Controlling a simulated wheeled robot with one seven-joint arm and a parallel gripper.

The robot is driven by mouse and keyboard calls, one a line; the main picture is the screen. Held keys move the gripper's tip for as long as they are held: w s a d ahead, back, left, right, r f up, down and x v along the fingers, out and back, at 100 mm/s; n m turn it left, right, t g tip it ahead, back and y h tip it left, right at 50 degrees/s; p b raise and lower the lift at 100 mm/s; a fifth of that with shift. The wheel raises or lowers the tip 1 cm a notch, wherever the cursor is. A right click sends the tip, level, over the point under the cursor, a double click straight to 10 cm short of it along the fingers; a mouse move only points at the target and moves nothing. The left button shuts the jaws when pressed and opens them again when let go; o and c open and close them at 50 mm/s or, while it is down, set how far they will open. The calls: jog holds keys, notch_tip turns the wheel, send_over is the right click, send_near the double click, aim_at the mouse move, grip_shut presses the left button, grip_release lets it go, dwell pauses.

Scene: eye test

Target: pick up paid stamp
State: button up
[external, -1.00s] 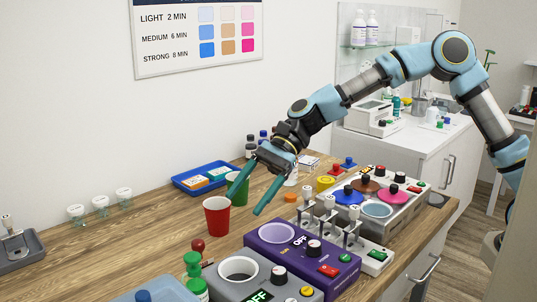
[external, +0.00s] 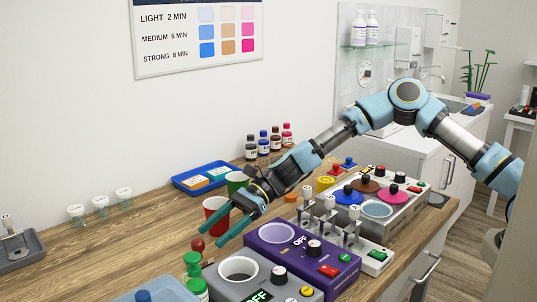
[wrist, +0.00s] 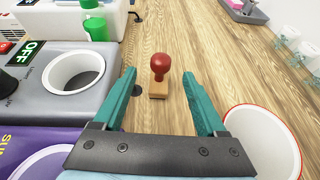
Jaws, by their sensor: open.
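A stamp with a round red knob (wrist: 160,63) and a wooden block base (wrist: 158,90) stands upright on the wooden counter. It is seen between my finger tips in the wrist view, apart from both fingers. In the external view its red knob (external: 198,245) shows left of the grey device, beside green-capped bottles. I cannot read any word on it. My gripper (external: 225,226) is open and empty, with teal fingers pointing down and to the left toward the stamp.
A red cup (external: 211,207) stands close beside my fingers; its rim also shows at right in the wrist view (wrist: 232,118). A grey device (external: 210,277) and a purple device (external: 262,252) line the other side. Counter left of the cup is clear.

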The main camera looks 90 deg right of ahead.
aim_at(201, 240)
jog(key=p+x, duration=0.2)
jog(key=x, duration=0.2)
jog(key=shift+w+a, duration=0.3)
jog(key=shift+w, duration=0.05)
jog(key=shift+w+a+f, duration=0.2)
jog(key=shift+w+f, duration=0.1)
jog(key=shift+w, duration=0.05)
grip_shut()
